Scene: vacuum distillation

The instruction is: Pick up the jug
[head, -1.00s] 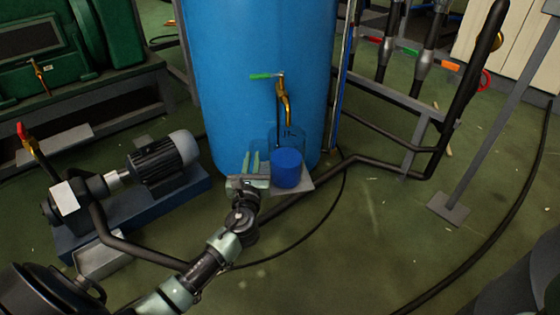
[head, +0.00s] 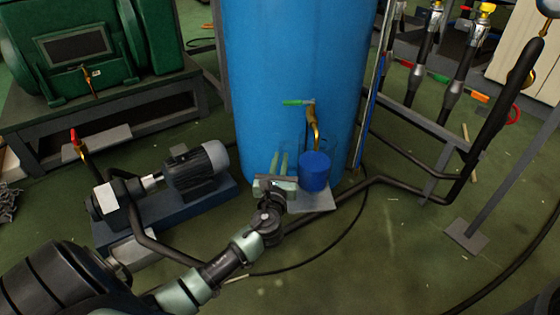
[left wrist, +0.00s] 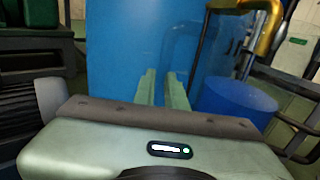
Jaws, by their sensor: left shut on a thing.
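The jug (head: 314,172) is clear, hard to make out, and shows mainly as a blue cylinder of contents. It hangs upright just above a small grey plate (head: 318,203), under the brass tap (head: 313,128) of the big blue tank. My left gripper (head: 278,164) is beside it on the left, shut on its clear side, seemingly the handle. In the left wrist view the blue contents (left wrist: 236,100) are right of the two pale fingers (left wrist: 162,88); the clear part between the fingers is faint. My right gripper is out of view.
The blue tank (head: 295,60) stands close behind the jug. A pump with a dark motor (head: 195,170) is on the left. Black pipes (head: 400,182) run low on the right, and a grey post foot (head: 464,235) stands beyond. Green floor in front is mostly clear.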

